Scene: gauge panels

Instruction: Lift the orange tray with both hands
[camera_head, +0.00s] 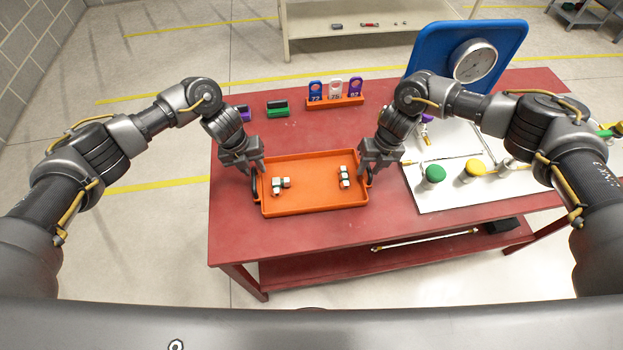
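The orange tray (315,200) lies flat on the red table, with a black handle at its left end (255,188) and another at its right end (369,178). Two small white-and-dark fittings lie in it, one at the left (281,185) and one at the right (345,177). My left gripper (254,172) is at the left handle, its fingers apart and pointing down. My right gripper (370,172) is at the right handle, its fingers also apart. Whether the fingers touch the handles is too small to tell.
Behind the tray stand an orange rack (335,102) with numbered tags and a green block (278,112). At right, a white panel (440,195) bears green and yellow knobs, with a blue gauge board (430,45) behind. The red table (300,240) is clear in front of the tray.

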